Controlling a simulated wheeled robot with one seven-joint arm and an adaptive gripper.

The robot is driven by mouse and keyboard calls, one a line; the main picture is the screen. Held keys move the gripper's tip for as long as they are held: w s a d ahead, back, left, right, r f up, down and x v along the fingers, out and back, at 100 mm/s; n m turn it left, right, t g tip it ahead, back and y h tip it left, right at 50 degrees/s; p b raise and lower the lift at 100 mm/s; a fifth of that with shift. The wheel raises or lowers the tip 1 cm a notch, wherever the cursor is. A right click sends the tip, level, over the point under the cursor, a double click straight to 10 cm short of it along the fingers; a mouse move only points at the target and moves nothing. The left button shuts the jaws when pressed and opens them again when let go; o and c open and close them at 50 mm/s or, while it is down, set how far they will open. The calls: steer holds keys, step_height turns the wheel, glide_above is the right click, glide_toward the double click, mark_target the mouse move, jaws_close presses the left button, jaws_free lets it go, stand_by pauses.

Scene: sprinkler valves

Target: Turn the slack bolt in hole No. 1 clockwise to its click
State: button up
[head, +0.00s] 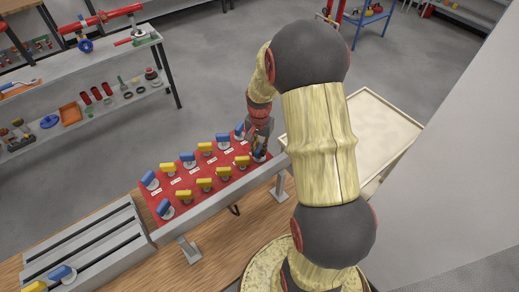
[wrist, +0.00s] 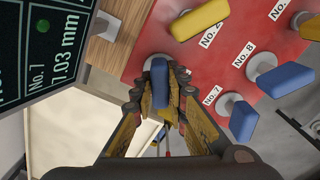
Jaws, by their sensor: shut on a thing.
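The red panel (head: 213,164) carries two rows of blue and yellow handled bolts. My gripper (head: 259,148) is at the panel's right end, pointing down over the end bolt of the near row. In the wrist view my gripper (wrist: 160,105) is shut on a blue bolt handle (wrist: 159,78), a finger on each side. The label of this bolt is hidden. Beside it stands a yellow handle (wrist: 200,18) with a label that seems to read No. 2. The blue handles No. 7 (wrist: 243,121) and No. 8 (wrist: 286,79) stand in the other row.
A pale tray table (head: 370,125) stands right of the panel. A grey slotted rack (head: 85,245) lies to the left on the wooden bench (head: 215,262). Shelves (head: 100,75) stand behind.

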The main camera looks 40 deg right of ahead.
jaws_close()
steer(key=m, duration=0.5)
steer(key=shift+f, duration=0.1)
steer(key=shift+m, duration=0.4)
steer(key=m+p, duration=0.1)
steer(key=m, duration=0.3)
steer(key=shift+s+m, duration=0.1)
steer(key=shift+m, duration=0.2)
steer(key=shift+m, duration=1)
steer(key=o, duration=0.8)
jaws_free()
